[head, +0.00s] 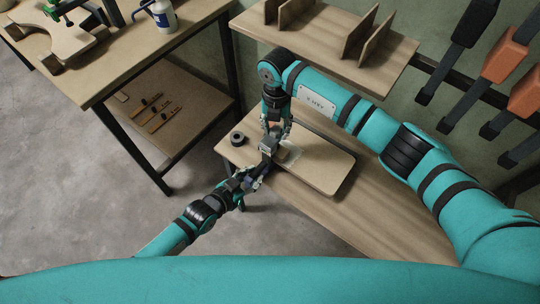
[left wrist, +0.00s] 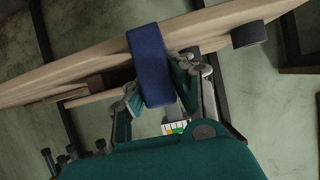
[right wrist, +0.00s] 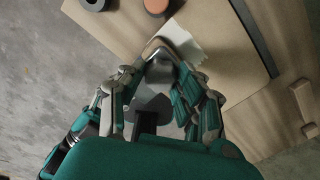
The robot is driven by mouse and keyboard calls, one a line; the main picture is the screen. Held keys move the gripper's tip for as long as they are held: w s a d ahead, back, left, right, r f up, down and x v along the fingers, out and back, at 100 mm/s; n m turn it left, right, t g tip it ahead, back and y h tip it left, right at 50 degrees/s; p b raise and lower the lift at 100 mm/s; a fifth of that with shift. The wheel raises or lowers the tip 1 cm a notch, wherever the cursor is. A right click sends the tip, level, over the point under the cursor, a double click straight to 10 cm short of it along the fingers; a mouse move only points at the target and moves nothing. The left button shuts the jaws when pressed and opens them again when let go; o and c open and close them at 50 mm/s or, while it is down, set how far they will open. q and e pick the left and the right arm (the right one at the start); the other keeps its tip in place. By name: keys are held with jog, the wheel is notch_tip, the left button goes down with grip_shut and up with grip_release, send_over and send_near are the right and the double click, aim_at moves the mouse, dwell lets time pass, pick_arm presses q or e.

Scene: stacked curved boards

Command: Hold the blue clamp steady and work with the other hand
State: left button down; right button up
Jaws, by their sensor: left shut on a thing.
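The blue clamp (left wrist: 150,62) shows in the left wrist view as a dark blue block at the board's edge. My left gripper (head: 256,180) is shut on it, with one finger on each side, low at the front edge of the bench. My right gripper (head: 270,146) points down over the rounded board (head: 318,172), just above the left one. In the right wrist view a grey, blunt-ended piece (right wrist: 160,68) sits between its fingers; I cannot tell whether they grip it. A pale white patch (right wrist: 182,42) lies on the board beside it.
A black round piece (head: 237,138) lies on the bench left of my right gripper. A shelf with upright dividers (head: 330,38) stands behind. A second table (head: 110,62) with a bottle (head: 163,15) is at left. Clamps (head: 505,55) hang on the right wall.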

jog(key=c, duration=0.3)
jog(key=shift+m, duration=0.9)
jog(key=shift+m, duration=1)
jog(key=shift+m, duration=0.9)
jog(key=shift+m, duration=0.9)
